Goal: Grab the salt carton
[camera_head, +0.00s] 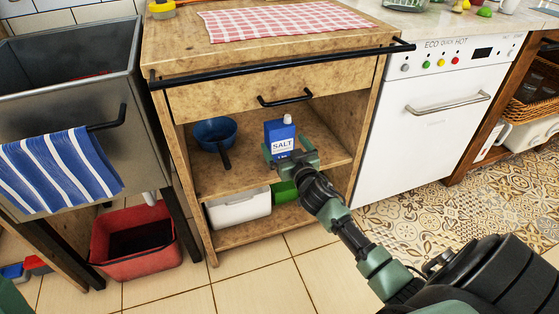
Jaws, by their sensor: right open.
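The salt carton (280,132) is a blue box with a white label reading SALT. It stands upright on the upper open shelf (240,174) of the wooden cabinet. My right gripper (281,154) reaches in from the lower right and is in front of the carton's lower part. The gripper is open; it covers the carton's base, and I cannot tell whether the fingers touch it. My left gripper does not show.
A blue pan (214,133) stands left of the carton on the same shelf. A white box (238,208) and a green item (284,192) are below. A drawer (270,92) and black rail (270,67) are above.

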